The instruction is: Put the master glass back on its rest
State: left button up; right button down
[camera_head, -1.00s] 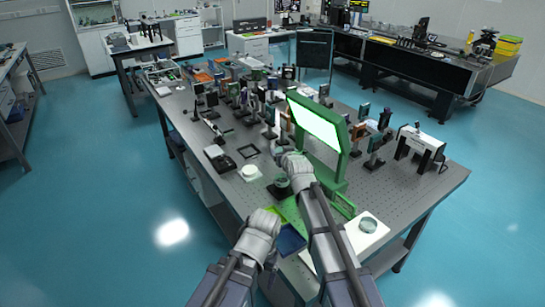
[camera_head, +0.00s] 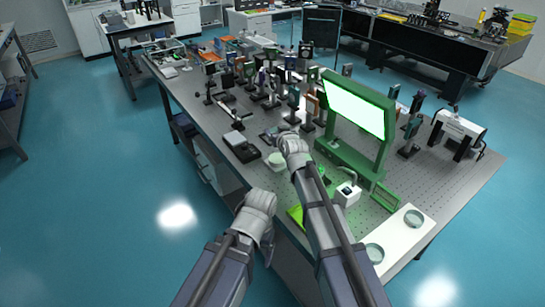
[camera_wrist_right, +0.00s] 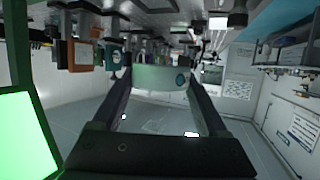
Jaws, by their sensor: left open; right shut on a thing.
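My right gripper (camera_head: 278,134) is shut on a clear, pale glass piece, taken to be the master glass (camera_wrist_right: 158,82), which spans its two fingers in the right wrist view. A small teal round mark shows at its right side. In the head view the gripper hides most of the glass, over the table beside a dark square frame (camera_head: 267,136). I cannot tell which fixture is the rest. My left gripper (camera_head: 268,246) is open and low at the table's near edge; its fingers are mostly hidden.
A green stand with a lit panel (camera_head: 355,104) rises right of my right arm. A white box (camera_head: 347,193) sits before it. A white sheet (camera_head: 397,236) bears two round glasses. A white round piece (camera_head: 277,159) lies near the gripper. Crowded optics mounts (camera_head: 262,85) stand behind.

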jog(key=shift+f+b, duration=0.3)
jog(key=shift+f, duration=0.05)
jog(key=b, duration=0.6)
send_over(277, 158)
notch_tip(277, 158, down, 6)
jog(key=shift+w+r, duration=0.1)
jog(key=shift+r, duration=0.1)
jog(key=shift+f, duration=0.1)
notch_tip(277, 158, down, 4)
jog(key=b, duration=0.3)
jog(key=shift+r, duration=0.25)
jog(key=shift+f+b, duration=0.15)
jog(key=shift+b, duration=0.15)
grip_release()
